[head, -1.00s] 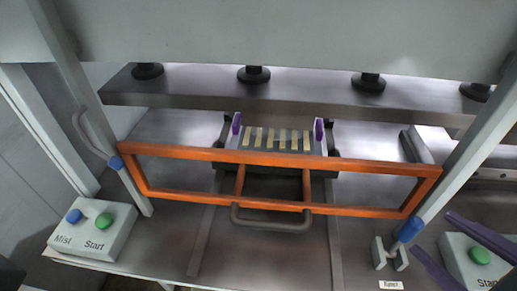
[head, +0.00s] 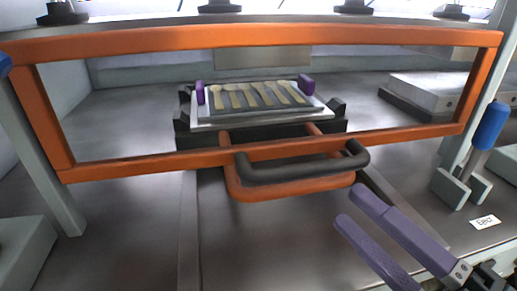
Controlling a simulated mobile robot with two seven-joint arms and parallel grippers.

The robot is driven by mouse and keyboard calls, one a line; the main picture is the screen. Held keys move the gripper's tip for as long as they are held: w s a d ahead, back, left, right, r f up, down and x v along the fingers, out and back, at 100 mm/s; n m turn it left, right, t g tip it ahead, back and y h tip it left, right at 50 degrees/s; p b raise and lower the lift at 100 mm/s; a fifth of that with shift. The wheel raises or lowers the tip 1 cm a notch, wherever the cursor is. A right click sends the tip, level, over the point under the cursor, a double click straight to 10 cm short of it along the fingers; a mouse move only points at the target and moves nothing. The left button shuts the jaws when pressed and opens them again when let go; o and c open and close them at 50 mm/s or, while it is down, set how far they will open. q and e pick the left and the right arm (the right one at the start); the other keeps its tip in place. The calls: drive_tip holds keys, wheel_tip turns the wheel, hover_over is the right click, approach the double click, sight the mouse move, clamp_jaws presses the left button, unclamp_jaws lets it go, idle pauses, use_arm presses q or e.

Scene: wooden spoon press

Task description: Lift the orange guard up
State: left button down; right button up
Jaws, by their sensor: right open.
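The orange guard (head: 262,36) is a wide rectangular frame across the front of the press, with its opening empty. A dark curved handle (head: 300,170) is on its lower bar, with an orange U-shaped bracket (head: 290,190) just below. Through the opening I see a tray (head: 262,118) with several wooden spoon blanks (head: 255,96) and purple end pieces. My right gripper (head: 352,208) has purple fingers, open and empty, pointing up-left. In the picture it is just below and right of the handle, apparently not touching it. My left gripper is out of view.
A blue-capped fitting (head: 490,126) on a grey bracket stands at the right. A grey block (head: 428,90) lies behind the guard at right. The metal table (head: 130,225) in front is mostly bare.

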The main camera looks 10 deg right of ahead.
sight(315, 175)
drive_tip(key=x, duration=0.8)
drive_tip(key=shift+w+r, duration=0.1)
drive_tip(key=shift+w, duration=0.15)
drive_tip(key=shift+c, duration=0.2)
clamp_jaws()
idle(0.9)
